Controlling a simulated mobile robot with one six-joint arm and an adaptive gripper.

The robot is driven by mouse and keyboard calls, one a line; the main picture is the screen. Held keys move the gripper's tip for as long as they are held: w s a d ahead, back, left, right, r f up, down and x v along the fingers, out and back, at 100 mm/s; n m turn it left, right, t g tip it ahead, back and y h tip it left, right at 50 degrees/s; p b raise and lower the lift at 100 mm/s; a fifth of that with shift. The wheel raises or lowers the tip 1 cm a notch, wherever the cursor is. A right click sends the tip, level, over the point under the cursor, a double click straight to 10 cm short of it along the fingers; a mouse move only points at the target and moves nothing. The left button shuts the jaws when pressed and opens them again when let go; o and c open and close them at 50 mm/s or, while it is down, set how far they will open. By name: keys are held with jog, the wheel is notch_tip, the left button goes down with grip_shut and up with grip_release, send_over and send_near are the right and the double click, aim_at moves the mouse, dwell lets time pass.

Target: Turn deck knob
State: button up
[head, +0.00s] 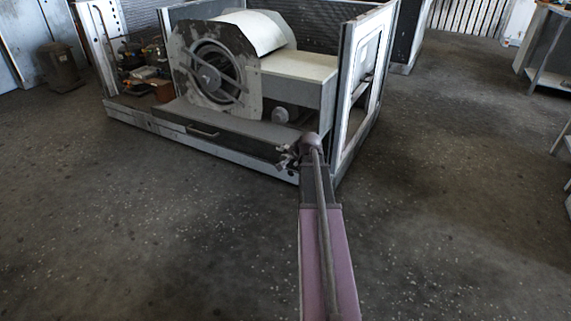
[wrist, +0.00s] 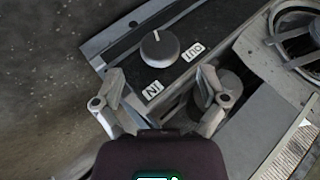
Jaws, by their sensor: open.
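The deck knob (wrist: 159,48) is a dark grey round dial with a white pointer line, on a dark strip of deck. Its line points to the top of the wrist view. An IN label (wrist: 152,90) lies below it and an OUT label (wrist: 193,51) to its right. My gripper (wrist: 160,80) is open, its fingers spread on either side, with the knob ahead between and beyond the tips, apart from them. In the head view my gripper (head: 287,157) is over the front right of the deck; I cannot make out the knob there.
The blower housing (head: 205,70) stands on the deck, with a light box (head: 300,70) at its right. An upright frame panel (head: 362,85) rises close right of my arm. A drawer-like front with a handle (head: 203,132) faces me. The floor in front is clear.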

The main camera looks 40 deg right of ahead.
aim_at(284, 156)
jog(key=shift+b+x, duration=1.3)
jog(key=shift+x, duration=0.9)
jog(key=c, duration=1.1)
jog(key=shift+c, duration=0.2)
jog(key=shift+r+g+p, duration=0.15)
jog(key=shift+g+p, duration=0.15)
jog(key=shift+p, duration=0.1)
jog(key=g+p, duration=0.2)
jog(key=shift+w+n+g+h, duration=0.2)
jog(key=shift+n+g+h, duration=0.1)
jog(key=shift+n+h, duration=0.1)
jog(key=g, duration=0.1)
jog(key=g+h+p, duration=0.1)
jog(key=g, duration=0.1)
jog(key=shift+a+n+g+h, duration=0.1)
jog(key=shift+n+g+h, duration=0.2)
jog(key=shift+n, duration=0.1)
jog(key=shift+s, duration=0.1)
